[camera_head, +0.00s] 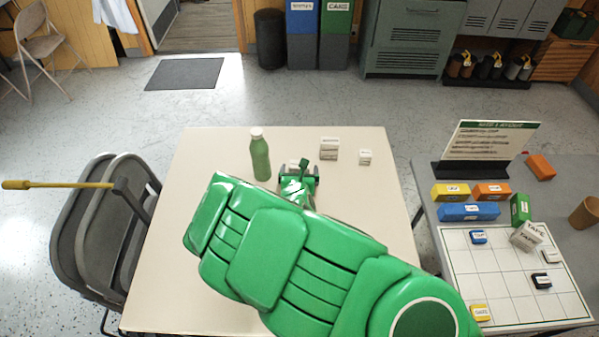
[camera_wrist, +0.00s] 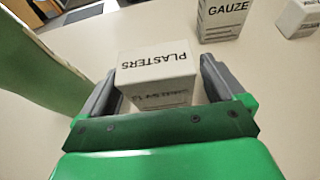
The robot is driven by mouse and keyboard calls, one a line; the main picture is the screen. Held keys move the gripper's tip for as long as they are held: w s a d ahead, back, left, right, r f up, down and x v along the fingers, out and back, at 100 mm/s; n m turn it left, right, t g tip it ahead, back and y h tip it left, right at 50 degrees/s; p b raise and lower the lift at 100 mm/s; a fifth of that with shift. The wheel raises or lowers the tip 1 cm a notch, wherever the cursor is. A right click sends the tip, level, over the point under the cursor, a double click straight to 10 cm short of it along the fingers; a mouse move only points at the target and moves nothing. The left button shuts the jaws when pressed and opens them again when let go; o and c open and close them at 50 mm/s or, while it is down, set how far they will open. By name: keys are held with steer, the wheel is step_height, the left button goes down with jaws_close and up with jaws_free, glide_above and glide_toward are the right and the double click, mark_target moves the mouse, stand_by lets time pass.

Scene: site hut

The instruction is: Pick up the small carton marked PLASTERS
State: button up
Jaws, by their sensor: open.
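The small white carton marked PLASTERS (camera_wrist: 155,68) shows in the wrist view, its lettering upside down. It stands on the pale table between the two grey fingers of my gripper (camera_wrist: 158,76). The fingers are open, one on each side of the carton. A narrow gap shows at the right finger; I cannot tell if the left one touches. In the head view my gripper (camera_head: 301,176) is over the table's far half, and my arm and gripper largely hide this carton.
A green bottle (camera_head: 260,158) stands just left of my gripper and also shows in the wrist view (camera_wrist: 38,55). The GAUZE carton (camera_wrist: 222,18) and another small white carton (camera_head: 365,157) stand to the right. The pale table (camera_head: 215,160) is otherwise clear. A grey side table (camera_head: 428,190) stands right.

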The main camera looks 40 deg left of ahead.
steer(key=c, duration=1)
steer(key=shift+c, duration=0.2)
